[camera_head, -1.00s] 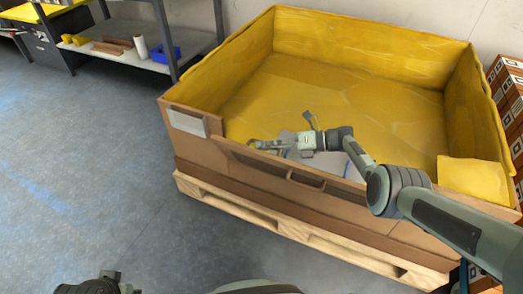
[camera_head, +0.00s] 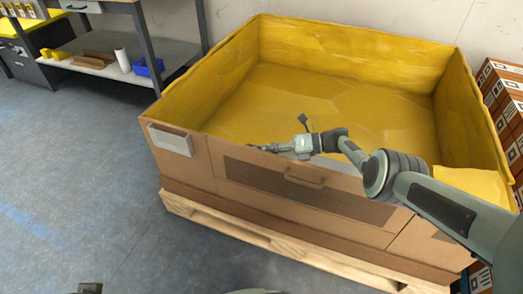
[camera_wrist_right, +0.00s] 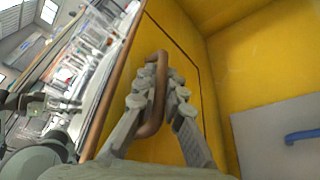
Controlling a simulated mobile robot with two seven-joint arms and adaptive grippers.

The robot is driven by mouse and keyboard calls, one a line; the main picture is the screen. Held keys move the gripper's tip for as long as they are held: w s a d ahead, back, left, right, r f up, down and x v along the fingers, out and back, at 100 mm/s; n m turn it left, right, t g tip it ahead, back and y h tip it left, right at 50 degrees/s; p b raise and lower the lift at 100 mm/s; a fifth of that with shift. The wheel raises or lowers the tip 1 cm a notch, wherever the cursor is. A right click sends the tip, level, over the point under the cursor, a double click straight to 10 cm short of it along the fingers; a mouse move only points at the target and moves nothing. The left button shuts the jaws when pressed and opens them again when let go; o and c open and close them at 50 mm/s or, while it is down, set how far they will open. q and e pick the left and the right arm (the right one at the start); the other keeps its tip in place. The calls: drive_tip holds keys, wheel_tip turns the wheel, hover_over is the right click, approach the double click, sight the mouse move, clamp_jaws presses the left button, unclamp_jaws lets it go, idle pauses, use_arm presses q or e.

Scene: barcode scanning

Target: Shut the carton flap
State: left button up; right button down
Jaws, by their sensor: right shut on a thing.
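The carton is a large brown box (camera_head: 184,185) with a yellow lining, on a wooden pallet. Its front flap (camera_head: 235,170), a brown panel with a dark mesh area and an outer handle (camera_head: 305,180), stands nearly upright in line with the front wall. My right gripper (camera_head: 262,148) is at the flap's top edge, on the inner side. In the right wrist view, its fingers (camera_wrist_right: 155,88) are shut around a brown handle (camera_wrist_right: 152,125) beside the flap's yellow inner face (camera_wrist_right: 170,35). My left gripper is not in view.
A light grey thing (camera_wrist_right: 275,130) with a blue part lies inside the carton. A shelf (camera_head: 100,50) with a blue bin (camera_head: 147,67) stands at back left. Stacked boxes (camera_head: 505,95) stand close on the right. The floor at left is clear.

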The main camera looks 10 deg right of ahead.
drive_tip(key=shift+w+d+r+t, duration=0.3)
drive_tip(key=shift+w+r, duration=0.1)
drive_tip(key=shift+w, duration=0.1)
drive_tip(key=c, duration=2)
unclamp_jaws()
drive_tip(key=o, duration=0.4)
drive_tip(key=shift+s+f, duration=0.1)
drive_tip(key=shift+f, duration=0.05)
drive_tip(key=shift+s+a+f, duration=0.1)
drive_tip(key=shift+s, duration=0.1)
drive_tip(key=v, duration=1.2)
drive_tip(key=shift+w, duration=0.25)
